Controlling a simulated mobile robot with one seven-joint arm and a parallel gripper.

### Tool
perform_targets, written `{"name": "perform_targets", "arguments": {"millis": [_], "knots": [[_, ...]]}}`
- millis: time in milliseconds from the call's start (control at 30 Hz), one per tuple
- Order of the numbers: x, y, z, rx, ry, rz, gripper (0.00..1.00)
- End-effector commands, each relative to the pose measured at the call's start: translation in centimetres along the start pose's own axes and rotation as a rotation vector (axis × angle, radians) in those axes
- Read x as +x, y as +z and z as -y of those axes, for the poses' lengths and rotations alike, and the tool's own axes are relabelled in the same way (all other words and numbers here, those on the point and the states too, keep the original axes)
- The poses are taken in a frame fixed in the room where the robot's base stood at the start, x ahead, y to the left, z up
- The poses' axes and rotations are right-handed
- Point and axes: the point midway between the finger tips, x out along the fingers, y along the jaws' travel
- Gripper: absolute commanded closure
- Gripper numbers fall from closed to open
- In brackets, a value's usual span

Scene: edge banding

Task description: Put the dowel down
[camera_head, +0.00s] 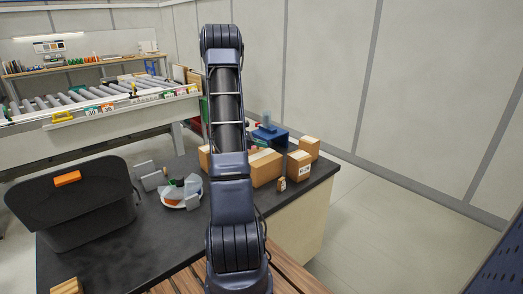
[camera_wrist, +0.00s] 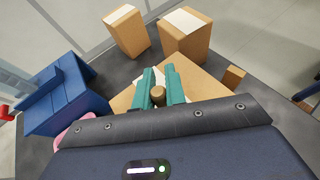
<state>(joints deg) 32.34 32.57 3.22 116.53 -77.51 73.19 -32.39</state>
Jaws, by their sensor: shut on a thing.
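The dowel (camera_wrist: 157,92) shows in the wrist view as a small brown round end between the two teal fingers of my gripper (camera_wrist: 160,82). My gripper is shut on it. The dowel's length is hidden, so I cannot tell its tilt. Behind the fingers is a cardboard box (camera_wrist: 205,82) with a white label; I cannot tell whether the dowel touches it. In the head view my arm hides the gripper and the dowel.
The worktop's front middle is bare. A roller conveyor (camera_head: 90,105) stands behind.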

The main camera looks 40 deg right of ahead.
Motion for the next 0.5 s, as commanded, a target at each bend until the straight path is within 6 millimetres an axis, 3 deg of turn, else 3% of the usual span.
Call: {"name": "perform_targets", "arguments": {"millis": [200,500], "knots": [[1.0,-2.4,0.0,-0.001,-0.002,0.0,1.0],[1.1,-2.5,0.0,0.0,-0.001,0.0,1.0]]}}
